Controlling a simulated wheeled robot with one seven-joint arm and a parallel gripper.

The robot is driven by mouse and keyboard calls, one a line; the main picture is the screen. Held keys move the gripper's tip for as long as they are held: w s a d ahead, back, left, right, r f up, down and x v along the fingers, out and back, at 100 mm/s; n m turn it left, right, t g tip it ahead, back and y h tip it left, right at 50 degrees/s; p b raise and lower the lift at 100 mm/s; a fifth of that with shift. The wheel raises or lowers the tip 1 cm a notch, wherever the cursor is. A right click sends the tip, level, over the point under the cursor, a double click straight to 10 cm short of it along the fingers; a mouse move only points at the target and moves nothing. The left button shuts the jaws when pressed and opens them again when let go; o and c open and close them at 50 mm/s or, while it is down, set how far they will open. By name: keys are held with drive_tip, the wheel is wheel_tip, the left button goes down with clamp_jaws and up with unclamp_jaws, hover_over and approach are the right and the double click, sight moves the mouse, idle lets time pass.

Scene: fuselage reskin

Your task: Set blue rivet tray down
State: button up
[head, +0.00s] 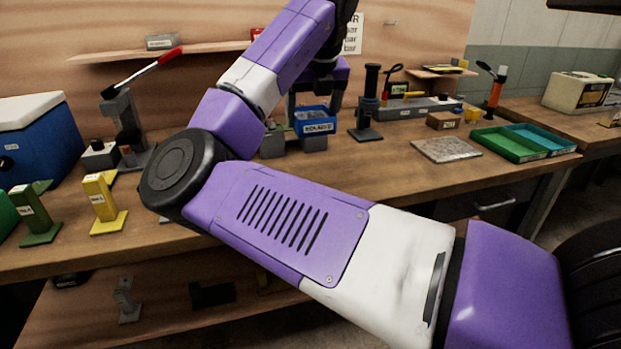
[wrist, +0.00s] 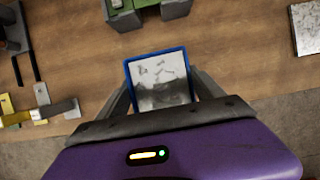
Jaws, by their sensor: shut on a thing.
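The blue rivet tray (head: 315,127) is a small open box with a white label on its front wall. In the wrist view its blue rim (wrist: 155,53) surrounds a grey inside with several small loose rivets. My gripper (head: 314,108) is shut on the tray, with a grey finger along each side in the wrist view (wrist: 160,85). The tray looks roughly level over the wooden bench (head: 385,155). I cannot tell whether its underside touches the bench.
Grey blocks (head: 272,144) with a green part (wrist: 149,4) stand close by the tray. A black stand (head: 367,105) is right of it. A speckled plate (head: 445,150), green tray (head: 510,158) and teal tray (head: 562,147) lie further right. Bare wood lies before the black stand.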

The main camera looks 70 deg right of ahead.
wheel_tip(320, 180, down, 14)
drive_tip(key=shift+f+b, duration=0.25)
drive_tip(key=shift+b, duration=0.9)
drive_tip(key=shift+f, duration=0.1)
drive_tip(key=o, duration=1.6)
drive_tip(key=p+v, duration=0.2)
drive_tip(key=v, duration=1)
